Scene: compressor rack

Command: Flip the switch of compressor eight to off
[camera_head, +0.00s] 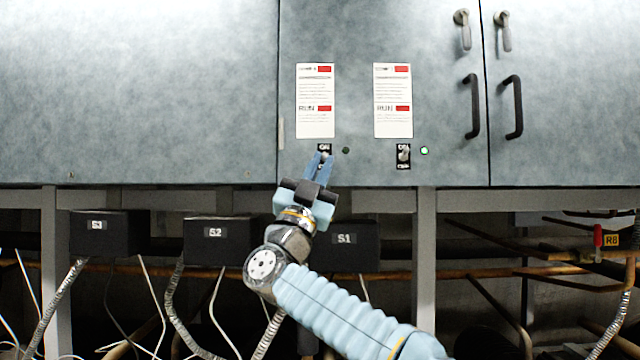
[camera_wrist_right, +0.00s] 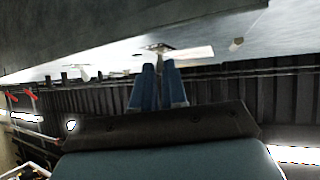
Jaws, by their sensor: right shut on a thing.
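Two toggle switches sit low on the blue-grey cabinet, each under a white label sheet. The compressor numbers on the labels are too small to read surely. My right gripper (camera_head: 318,163) reaches up to the left switch (camera_head: 324,149), its blue fingers shut on that switch's lever and hiding most of it. In the right wrist view the fingers (camera_wrist_right: 160,68) point at the switch plate (camera_wrist_right: 158,47). The right switch (camera_head: 403,156) stands free. The lamp (camera_head: 346,150) beside the left switch looks dark green; the lamp (camera_head: 424,150) beside the right switch is bright. My left gripper is out of view.
Left label sheet (camera_head: 315,100) and right label sheet (camera_head: 393,100) are flat on the panel. Black door handles (camera_head: 474,106) stick out at the right. Below the cabinet edge are black boxes (camera_head: 218,238), conduits and pipes (camera_head: 480,272). The panel front around the switches is clear.

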